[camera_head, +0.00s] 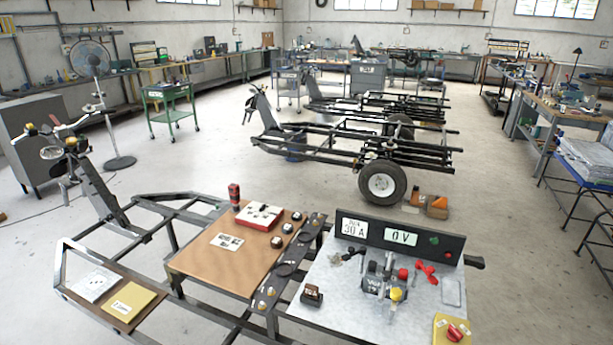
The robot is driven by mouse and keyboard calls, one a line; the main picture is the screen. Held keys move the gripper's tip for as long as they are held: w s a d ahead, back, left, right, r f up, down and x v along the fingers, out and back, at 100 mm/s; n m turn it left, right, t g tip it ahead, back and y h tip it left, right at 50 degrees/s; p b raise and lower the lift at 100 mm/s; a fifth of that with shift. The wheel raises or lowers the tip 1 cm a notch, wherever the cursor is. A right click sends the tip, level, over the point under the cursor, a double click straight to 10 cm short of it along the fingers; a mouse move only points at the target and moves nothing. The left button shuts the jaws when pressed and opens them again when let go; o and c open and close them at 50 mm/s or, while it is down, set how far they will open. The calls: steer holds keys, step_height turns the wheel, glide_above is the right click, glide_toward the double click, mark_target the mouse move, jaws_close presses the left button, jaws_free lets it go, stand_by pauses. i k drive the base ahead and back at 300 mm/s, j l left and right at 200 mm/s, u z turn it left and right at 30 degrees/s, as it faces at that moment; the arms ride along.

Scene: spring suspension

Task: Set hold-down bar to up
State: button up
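A metal fixture (382,279) stands on the light grey metal plate (330,272) at the lower right. It has upright silver parts and a yellow knob (396,294). A red knob (403,274) and a red forked handle (426,271) are beside it on the right. A small black lever-like part (349,254) is at its upper left. I cannot tell which of these is the hold-down bar, or its position; the parts are too small. My gripper is not in view.
A black panel (456,246) reading "30 A" and "0 V" stands behind the fixture. A brown board (200,257) with a red-and-white box (260,216) and a red can (234,196) lies to the left. A black wheeled frame (335,160) stands beyond. Open floor (230,165) lies between.

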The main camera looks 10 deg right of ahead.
mark_target(386, 273)
steer(key=i+u, duration=0.1)
steer(key=i, duration=0.8)
